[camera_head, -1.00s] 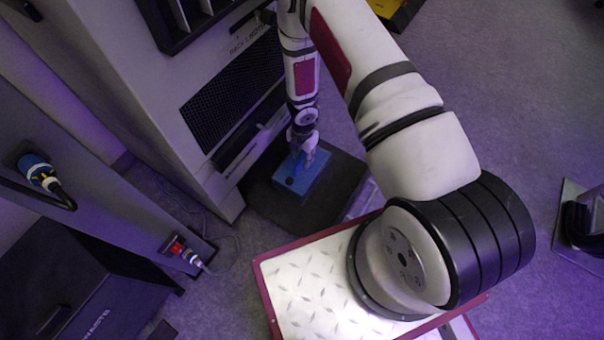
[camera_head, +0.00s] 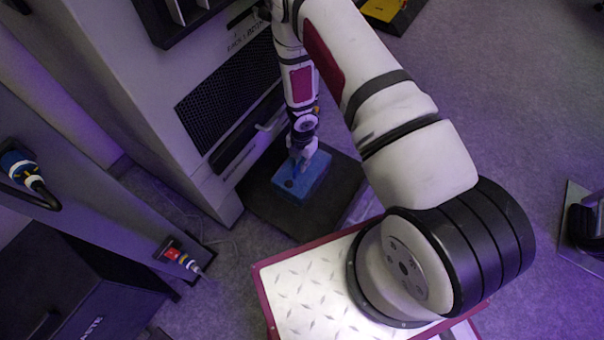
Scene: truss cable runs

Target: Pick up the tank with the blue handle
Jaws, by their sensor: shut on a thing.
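A blue tank (camera_head: 291,186) shows below my gripper, over a dark flat mat (camera_head: 262,205) on the floor in front of the grey cabinet. My gripper (camera_head: 301,163) points down at the top of the tank and is shut on it, at what looks like its blue handle. The handle is mostly hidden by the fingers and too small to make out clearly. I cannot tell whether the tank rests on the mat or hangs just above it.
The grey cabinet (camera_head: 130,85) with a black grille (camera_head: 232,95) stands close behind and left of the tank. A dark box (camera_head: 85,295) and cable plugs (camera_head: 180,258) are at the lower left. Open floor lies to the right, with a plate holding a black coil (camera_head: 585,230).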

